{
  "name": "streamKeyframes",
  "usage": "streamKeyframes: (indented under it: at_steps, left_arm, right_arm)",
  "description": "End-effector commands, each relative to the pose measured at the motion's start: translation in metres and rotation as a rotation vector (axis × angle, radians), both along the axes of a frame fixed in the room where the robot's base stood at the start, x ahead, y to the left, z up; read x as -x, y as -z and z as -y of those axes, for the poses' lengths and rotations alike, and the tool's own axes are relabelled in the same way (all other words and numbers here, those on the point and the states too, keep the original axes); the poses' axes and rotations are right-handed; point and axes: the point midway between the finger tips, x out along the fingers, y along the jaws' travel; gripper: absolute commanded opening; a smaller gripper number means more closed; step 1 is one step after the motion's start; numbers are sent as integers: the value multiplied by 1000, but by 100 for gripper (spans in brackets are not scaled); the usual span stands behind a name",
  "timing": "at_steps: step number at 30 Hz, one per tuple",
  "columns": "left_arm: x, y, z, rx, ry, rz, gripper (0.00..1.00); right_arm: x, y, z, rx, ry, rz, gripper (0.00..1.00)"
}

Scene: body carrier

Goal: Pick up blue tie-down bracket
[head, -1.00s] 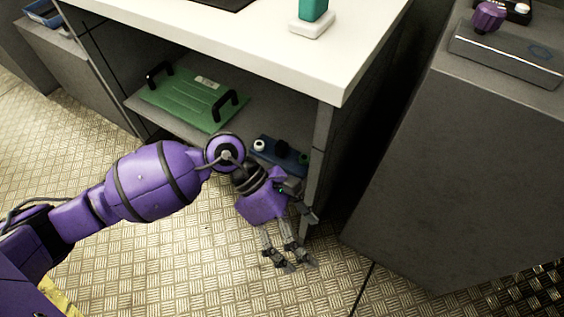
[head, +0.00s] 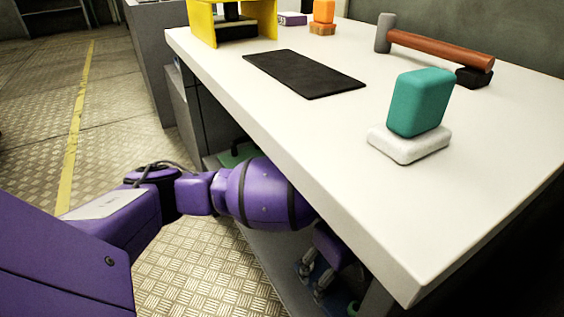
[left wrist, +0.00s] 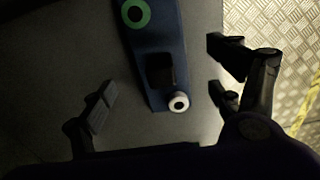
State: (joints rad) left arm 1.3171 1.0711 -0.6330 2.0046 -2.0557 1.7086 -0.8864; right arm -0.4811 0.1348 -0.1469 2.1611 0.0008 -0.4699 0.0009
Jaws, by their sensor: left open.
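The blue tie-down bracket (left wrist: 148,82) lies on the dark grey shelf under the white table. In the left wrist view it is a long dark blue plate with a green ring, a black block and a white ring. My left gripper (left wrist: 163,92) is open, its fingers spread to either side of the bracket, with gaps to it. In the head view my left gripper (head: 314,277) reaches in under the table's edge, and the bracket is mostly hidden behind it. My right gripper is not in view.
The white tabletop (head: 500,160) overhangs my left arm. On it stand a teal block on a white base (head: 410,145), a black mat (head: 303,73), a hammer (head: 440,48) and a yellow stand (head: 200,22). A green lid (head: 236,155) shows on the shelf.

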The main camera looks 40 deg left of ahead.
Motion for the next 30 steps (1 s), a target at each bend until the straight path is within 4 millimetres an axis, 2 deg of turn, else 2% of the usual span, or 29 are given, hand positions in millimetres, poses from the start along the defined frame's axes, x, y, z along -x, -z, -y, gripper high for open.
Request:
streamKeyframes:
  at_steps: [1,5,13,21,30]
  left_arm:
    - [0,9,0,0,0,-2,84]
    - [-1,19,-1,2,-1,-2,84]
    - [-3,59,-4,2,-1,-4,84]
    - [-4,62,-4,1,-1,1,84]
    - [-4,61,-4,2,-1,2,46]
  right_arm:
    - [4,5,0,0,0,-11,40]
    - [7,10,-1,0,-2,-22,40]
    - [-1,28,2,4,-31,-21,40]
    - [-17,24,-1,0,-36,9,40]
    - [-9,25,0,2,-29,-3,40]
